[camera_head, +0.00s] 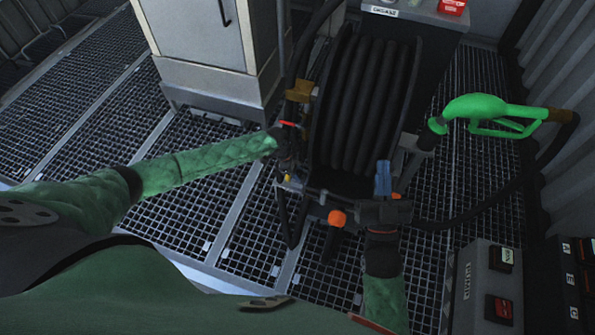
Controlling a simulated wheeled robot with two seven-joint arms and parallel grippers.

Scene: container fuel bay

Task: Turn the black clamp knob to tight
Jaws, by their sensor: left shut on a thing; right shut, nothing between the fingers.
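My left gripper (289,172) is at the left side of the black hose reel (362,105), low on its frame. It is shut on a small dark part there, mostly hidden by the gripper, and I cannot tell for sure that this is the black clamp knob. Small yellow and pale pieces show just below the fingers. My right gripper (384,190) is shut and empty in front of the reel's lower right side. An orange knob (337,218) on a dark bar sits between the two grippers. The black clamp knob cannot be clearly made out.
A green fuel nozzle (490,112) hangs at the right, its dark hose curving below. A grey cabinet (205,38) stands behind left. A control box (488,285) with buttons is at the lower right. Grated floor (185,215) is free on the left.

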